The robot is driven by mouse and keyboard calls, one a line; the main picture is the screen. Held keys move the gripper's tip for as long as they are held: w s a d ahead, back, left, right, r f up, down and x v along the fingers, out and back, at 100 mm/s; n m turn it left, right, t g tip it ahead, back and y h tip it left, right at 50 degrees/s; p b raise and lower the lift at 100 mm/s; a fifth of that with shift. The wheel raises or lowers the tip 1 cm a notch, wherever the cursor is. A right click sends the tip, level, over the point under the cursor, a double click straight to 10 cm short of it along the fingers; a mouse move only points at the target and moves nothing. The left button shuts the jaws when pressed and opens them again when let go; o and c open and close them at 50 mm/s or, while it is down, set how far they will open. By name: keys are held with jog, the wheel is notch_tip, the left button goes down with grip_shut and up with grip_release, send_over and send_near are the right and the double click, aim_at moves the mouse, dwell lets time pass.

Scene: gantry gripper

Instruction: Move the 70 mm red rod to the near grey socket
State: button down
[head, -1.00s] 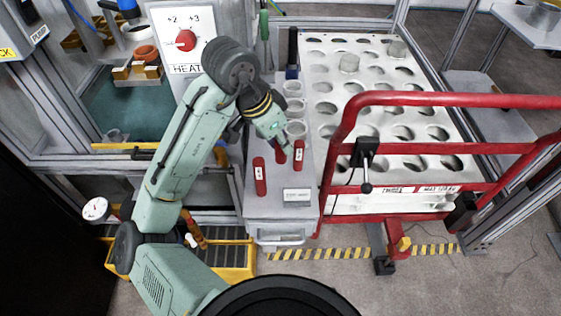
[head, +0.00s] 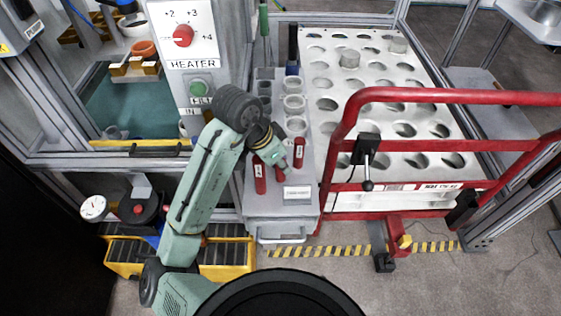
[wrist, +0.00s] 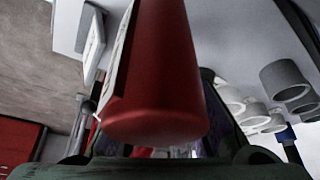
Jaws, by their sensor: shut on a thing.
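My gripper (head: 279,165) is shut on a red rod (head: 281,175), low over the near part of the grey bench top. In the wrist view this rod (wrist: 158,70) fills the middle, with a pale label on its left side. Its length marking is unreadable. Two other red rods with white labels stand beside the gripper, one to the left (head: 260,178) and one to the right (head: 299,152). Behind them is a row of pale grey round sockets; the nearest socket (head: 296,126) is just beyond the right rod. Sockets also show at right in the wrist view (wrist: 286,80).
A small label plate (head: 297,192) lies at the bench's near edge. Darker holders (head: 264,88) stand left of the pale sockets. A red rail (head: 440,96) and a white perforated rack (head: 375,70) stand at right. A heater panel (head: 183,37) rises behind left.

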jog(key=shift+f, duration=0.1)
jog(key=c, duration=1.8)
grip_release()
jog(key=shift+f, duration=0.1)
jog(key=shift+c, duration=0.2)
jog(key=o, duration=0.5)
